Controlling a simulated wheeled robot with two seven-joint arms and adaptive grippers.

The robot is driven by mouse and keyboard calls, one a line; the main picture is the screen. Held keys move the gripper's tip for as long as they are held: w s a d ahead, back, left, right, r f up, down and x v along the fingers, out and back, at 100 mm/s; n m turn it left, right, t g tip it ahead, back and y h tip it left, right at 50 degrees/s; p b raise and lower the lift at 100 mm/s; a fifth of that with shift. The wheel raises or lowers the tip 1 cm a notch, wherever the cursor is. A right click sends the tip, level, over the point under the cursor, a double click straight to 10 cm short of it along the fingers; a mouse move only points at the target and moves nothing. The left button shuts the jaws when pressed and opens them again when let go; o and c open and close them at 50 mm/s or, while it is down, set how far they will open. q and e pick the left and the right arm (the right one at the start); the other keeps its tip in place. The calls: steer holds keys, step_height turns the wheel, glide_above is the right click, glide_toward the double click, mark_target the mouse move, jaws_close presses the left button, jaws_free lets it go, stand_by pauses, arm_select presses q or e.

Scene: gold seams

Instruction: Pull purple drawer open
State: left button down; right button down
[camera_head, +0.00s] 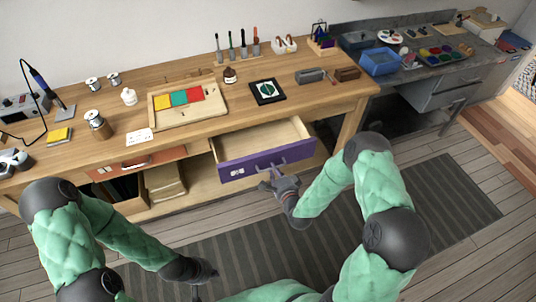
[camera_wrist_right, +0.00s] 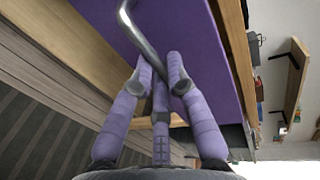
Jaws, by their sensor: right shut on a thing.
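The purple drawer (camera_head: 240,167) under the wooden workbench stands open, and its pale wooden inside shows in the head view. Its purple front also fills the top of the right wrist view (camera_wrist_right: 192,45). A curved metal handle (camera_wrist_right: 138,32) is fixed to that front. My right gripper (camera_head: 268,180) is at the handle, with its fingers (camera_wrist_right: 162,78) closed on the handle's lower end in the right wrist view. My left gripper (camera_head: 198,285) hangs low over the floor, away from the bench; its fingers are too unclear to judge.
An orange-fronted drawer (camera_head: 138,161) sits to the left under the bench, above an open shelf. The bench top (camera_head: 190,135) holds a tray of coloured tiles, bottles, spools and tools. A striped mat (camera_head: 265,235) covers the clear floor in front.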

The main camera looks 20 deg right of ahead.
steer(key=v, duration=0.2)
steer(key=f+v, duration=0.1)
steer(key=v, duration=0.2)
steer(key=shift+s, duration=0.1)
steer(key=c, duration=1.2)
jaws_free()
steer(key=shift+v, duration=6)
steer(key=shift+f, duration=0.1)
